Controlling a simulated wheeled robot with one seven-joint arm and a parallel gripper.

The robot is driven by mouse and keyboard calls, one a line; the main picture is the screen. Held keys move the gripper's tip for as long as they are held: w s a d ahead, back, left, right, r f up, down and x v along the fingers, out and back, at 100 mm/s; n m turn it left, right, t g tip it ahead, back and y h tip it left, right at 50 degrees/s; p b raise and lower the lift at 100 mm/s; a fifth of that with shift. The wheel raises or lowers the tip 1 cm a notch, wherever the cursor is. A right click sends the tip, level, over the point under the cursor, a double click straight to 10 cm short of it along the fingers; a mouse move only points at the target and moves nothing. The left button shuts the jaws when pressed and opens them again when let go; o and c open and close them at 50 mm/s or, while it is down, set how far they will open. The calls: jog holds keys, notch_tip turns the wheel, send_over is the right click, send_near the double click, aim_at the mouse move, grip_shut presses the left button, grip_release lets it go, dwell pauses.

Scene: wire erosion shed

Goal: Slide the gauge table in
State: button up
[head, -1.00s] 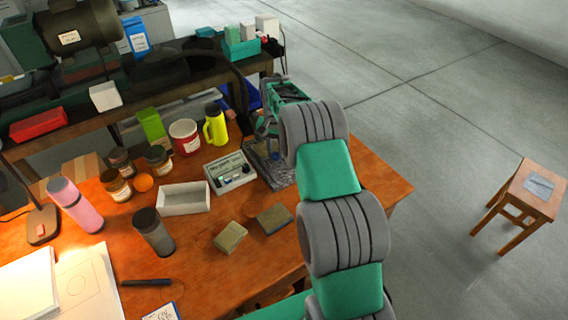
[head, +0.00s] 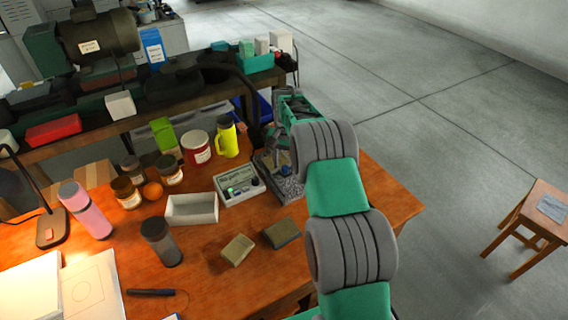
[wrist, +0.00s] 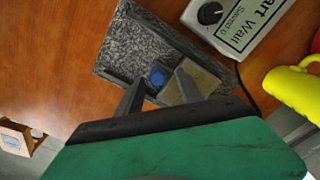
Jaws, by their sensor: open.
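The gauge table's speckled grey stone base (head: 291,187) lies on the wooden bench, partly hidden by my arm in the head view. In the wrist view the stone base (wrist: 130,45) shows larger, with a dark-edged recess and a blue round knob (wrist: 157,77). My gripper (wrist: 158,88) is open, one finger on each side of the knob in that view. I cannot tell whether the fingers touch it. A dull yellowish block or plate (wrist: 190,88) shows by the right finger. In the head view my fingertips are mostly hidden behind my arm.
A wooden stool (head: 540,215) stands on the floor at right.

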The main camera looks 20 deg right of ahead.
notch_tip(320, 180, up, 8)
jog(key=shift+f+b, duration=0.25)
jog(key=shift+b, duration=0.2)
jog(key=s+a+r+n+t, duration=0.1)
jog(key=s+a+r+n, duration=0.15)
jog(key=s+r, duration=0.35)
jog(key=s+a+r+n+t, duration=0.1)
jog(key=s+a+r, duration=0.35)
jog(key=s, duration=0.35)
jog(key=s+a+f+n, duration=0.1)
jog(key=s, duration=0.7)
jog(key=s+a+f+n+t, duration=0.1)
jog(key=s+a+f+n, duration=0.1)
jog(key=s, duration=0.7)
jog(key=shift+s+a, duration=0.15)
jog(key=shift+a, duration=0.1)
jog(key=shift+f+n, duration=0.1)
jog(key=shift+n, duration=0.15)
